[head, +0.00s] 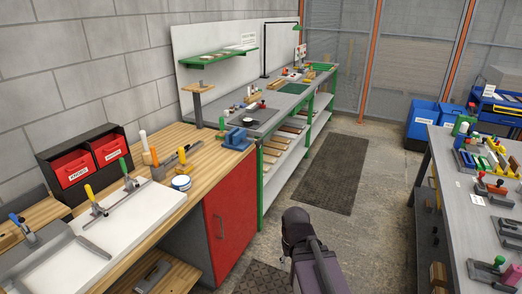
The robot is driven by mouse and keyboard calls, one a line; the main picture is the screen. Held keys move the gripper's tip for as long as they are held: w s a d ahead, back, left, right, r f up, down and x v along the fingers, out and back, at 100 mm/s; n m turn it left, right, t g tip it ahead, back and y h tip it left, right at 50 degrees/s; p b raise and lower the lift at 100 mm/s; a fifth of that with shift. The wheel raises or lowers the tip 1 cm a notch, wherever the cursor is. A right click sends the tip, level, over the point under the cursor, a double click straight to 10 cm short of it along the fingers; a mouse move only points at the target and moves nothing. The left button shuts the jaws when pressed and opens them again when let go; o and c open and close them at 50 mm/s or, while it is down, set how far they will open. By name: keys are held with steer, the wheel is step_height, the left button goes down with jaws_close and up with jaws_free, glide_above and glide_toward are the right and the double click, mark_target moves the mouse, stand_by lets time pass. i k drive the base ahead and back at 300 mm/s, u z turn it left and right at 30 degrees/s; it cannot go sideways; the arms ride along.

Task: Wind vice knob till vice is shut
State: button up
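A small blue block-like object that looks like the vice (236,138) sits on the wooden workbench (205,137), near its far right corner. It is too small to make out its jaws or its knob, so I cannot tell how far it is open. Part of my own dark arm rises from the bottom middle of the view, over the floor and well apart from the vice. No gripper fingers can be made out.
A white-and-blue round tin (181,183), red bins (72,168) and several hand tools lie on the wooden bench. A green-framed bench (262,120) adjoins it. A grey table (470,215) with coloured parts stands right. The aisle floor with a dark mat (326,172) is clear.

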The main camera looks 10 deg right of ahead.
mark_target(259, 142)
steer(key=z, duration=0.25)
steer(key=i, duration=1.1)
steer(key=z, duration=0.2)
